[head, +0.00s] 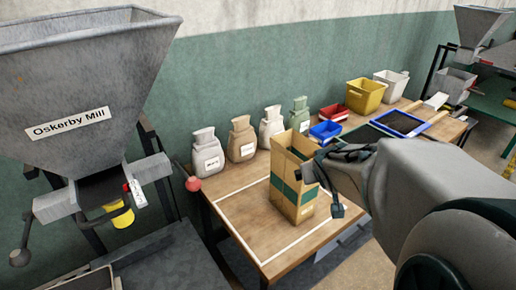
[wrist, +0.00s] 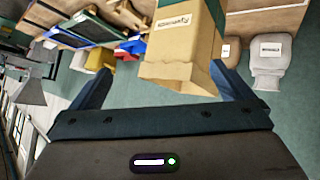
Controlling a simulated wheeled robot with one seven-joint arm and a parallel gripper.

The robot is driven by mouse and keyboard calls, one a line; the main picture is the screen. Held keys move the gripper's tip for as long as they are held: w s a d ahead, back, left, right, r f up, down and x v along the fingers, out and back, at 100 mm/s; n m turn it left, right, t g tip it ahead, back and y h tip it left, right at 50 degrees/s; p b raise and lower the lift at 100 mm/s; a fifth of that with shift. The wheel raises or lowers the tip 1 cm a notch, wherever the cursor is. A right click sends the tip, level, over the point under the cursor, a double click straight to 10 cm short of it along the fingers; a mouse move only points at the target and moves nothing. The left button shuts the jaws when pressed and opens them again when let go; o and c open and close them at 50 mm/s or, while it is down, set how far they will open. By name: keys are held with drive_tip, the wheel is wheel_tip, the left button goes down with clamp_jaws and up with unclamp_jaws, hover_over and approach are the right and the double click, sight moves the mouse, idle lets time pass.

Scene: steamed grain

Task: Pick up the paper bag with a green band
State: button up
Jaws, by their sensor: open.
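The tan paper bag with a dark green band (head: 293,188) stands upright on the wooden table, its top open. My gripper (head: 324,190) is at the bag's right side in the head view, its fingers spread. In the wrist view the bag (wrist: 182,62) appears upside down, with a white label and part of the green band showing. It lies between and beyond my open fingers (wrist: 162,70), nearer the right one. I cannot tell whether a finger touches it. Part of the bag's right side is hidden by my gripper in the head view.
Several tied sacks (head: 241,139) stand along the wall behind the bag. Blue (head: 325,131), red (head: 334,112) and yellow (head: 365,96) bins stand farther back right. A grey mill hopper (head: 80,80) is at left. The table front (head: 262,240) is clear.

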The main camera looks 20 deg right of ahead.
sight(303, 149)
drive_tip(key=w+d+r+n+t+y+p, duration=0.1)
drive_tip(key=w+d+r+n+t+p, duration=0.15)
drive_tip(key=w+d, duration=0.2)
drive_tip(key=w+a+f+y, duration=0.1)
drive_tip(key=w+y, duration=0.1)
drive_tip(key=w+a+f+n+t+y+p, duration=0.1)
drive_tip(key=w+a+f+y, duration=0.1)
drive_tip(key=w+y, duration=0.1)
drive_tip(key=w+a+f+n+t+y, duration=0.1)
drive_tip(key=w+y, duration=0.1)
drive_tip(key=y, duration=0.1)
drive_tip(key=shift+w+a+f+n+p, duration=0.15)
drive_tip(key=shift+w+f+n+p, duration=0.15)
drive_tip(key=shift+f, duration=0.1)
idle(0.7)
drive_tip(key=shift+c, duration=0.3)
